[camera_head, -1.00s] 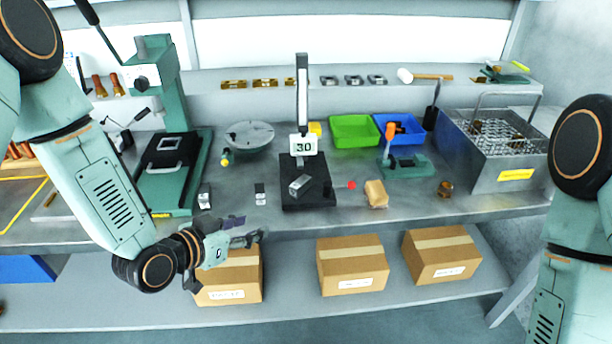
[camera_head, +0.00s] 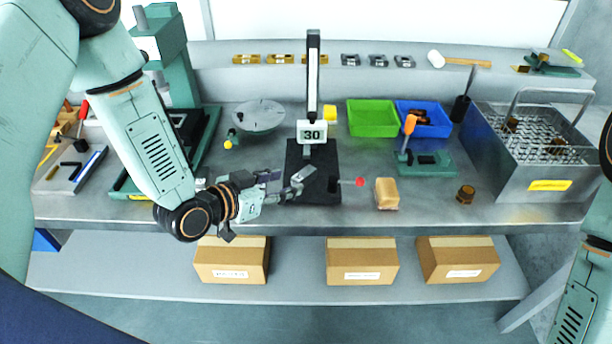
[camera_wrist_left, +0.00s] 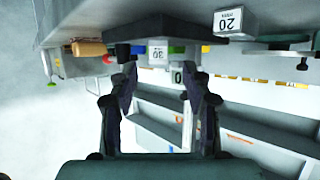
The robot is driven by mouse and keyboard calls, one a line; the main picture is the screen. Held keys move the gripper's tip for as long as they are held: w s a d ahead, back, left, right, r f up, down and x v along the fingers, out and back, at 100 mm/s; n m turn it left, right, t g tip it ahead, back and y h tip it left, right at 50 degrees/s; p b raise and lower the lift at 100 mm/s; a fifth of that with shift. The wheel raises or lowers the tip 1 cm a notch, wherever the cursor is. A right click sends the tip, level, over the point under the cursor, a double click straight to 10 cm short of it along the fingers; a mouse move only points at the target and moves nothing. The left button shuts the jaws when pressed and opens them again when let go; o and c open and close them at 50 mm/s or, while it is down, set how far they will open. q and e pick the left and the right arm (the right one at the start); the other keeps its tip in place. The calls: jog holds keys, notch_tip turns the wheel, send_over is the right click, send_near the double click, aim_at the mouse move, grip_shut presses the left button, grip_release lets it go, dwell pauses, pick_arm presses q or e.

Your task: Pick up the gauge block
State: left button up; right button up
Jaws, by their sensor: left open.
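The gauge block (camera_head: 302,173) is a small grey metal block on the black plate (camera_head: 318,192) under the height gauge, whose sign (camera_head: 312,132) reads 30. In the left wrist view, which is upside down, a pale block marked 30 (camera_wrist_left: 158,55) shows beyond and between my left fingertips. My left gripper (camera_head: 284,186) is open, low at the plate's left front, its tips close to the block; I cannot tell whether they touch. It also shows in the left wrist view (camera_wrist_left: 159,78). Another block, marked 20 (camera_wrist_left: 229,20), stands to the side. My right gripper is out of view.
A red-tipped rod (camera_head: 360,182) and a tan block (camera_head: 386,193) lie right of the plate. Behind are a green tray (camera_head: 373,120), a blue tray (camera_head: 432,130) and a round disc (camera_head: 258,117). A metal basket (camera_head: 500,180) stands right. Cardboard boxes (camera_head: 362,262) sit below.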

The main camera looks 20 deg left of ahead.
aim_at(300, 176)
pick_arm(q)
jog(key=x, duration=0.5)
jog(key=shift+d+r, duration=0.15)
jog(key=shift+d, duration=0.05)
jog(key=shift+w, duration=0.3)
jog(key=shift+c, duration=0.2)
jog(key=shift+s, duration=0.1)
jog(key=c, duration=0.3)
grip_shut()
